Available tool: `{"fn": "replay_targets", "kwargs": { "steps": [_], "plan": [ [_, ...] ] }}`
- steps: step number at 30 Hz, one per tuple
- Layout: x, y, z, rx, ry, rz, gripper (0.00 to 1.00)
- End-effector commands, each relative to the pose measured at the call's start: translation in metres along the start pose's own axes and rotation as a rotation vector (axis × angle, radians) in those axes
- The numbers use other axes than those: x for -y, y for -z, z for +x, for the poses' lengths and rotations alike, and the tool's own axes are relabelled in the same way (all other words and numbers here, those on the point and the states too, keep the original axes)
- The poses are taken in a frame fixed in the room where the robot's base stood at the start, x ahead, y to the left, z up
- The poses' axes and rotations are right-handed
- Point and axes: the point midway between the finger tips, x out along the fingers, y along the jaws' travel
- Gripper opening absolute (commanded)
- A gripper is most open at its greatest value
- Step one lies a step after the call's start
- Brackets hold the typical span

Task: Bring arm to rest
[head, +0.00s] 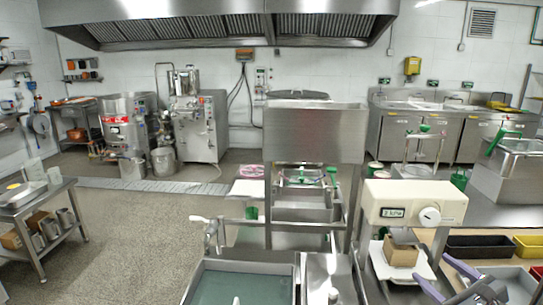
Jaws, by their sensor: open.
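My gripper (430,267) shows at the lower right of the head view. Its two purple fingers are spread apart and point up and to the left, with nothing seen between them. The grey part behind them runs toward the bottom right, and the rest of my arm is not clearly in view. The fingers are close to a white tray (424,268) that holds a small brown block (403,252); I cannot tell whether they touch the tray.
A cream box with a dial (415,203) stands above the tray. Black (480,246) and yellow (528,241) bins lie to the right. A steel basin (195,292) and tall steel panel (314,135) stand left of the gripper. A side table (60,192) is far left; floor between is clear.

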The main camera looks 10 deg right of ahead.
Motion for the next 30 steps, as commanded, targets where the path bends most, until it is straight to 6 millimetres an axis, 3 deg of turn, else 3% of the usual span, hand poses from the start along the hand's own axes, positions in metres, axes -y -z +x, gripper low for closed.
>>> {"fn": "replay_targets", "kwargs": {
  "steps": [10, 18, 24, 30],
  "plan": [
    [-0.112, -0.009, -0.011, -0.079, -0.412, -0.355, 0.66],
    [-0.190, -0.021, -0.037, -0.091, -0.739, -0.714, 0.66],
    [-0.232, -0.027, -0.064, -0.079, -0.964, -1.022, 0.66],
    [-0.257, -0.035, -0.090, -0.053, -1.152, -1.364, 0.66]
  ]
}}
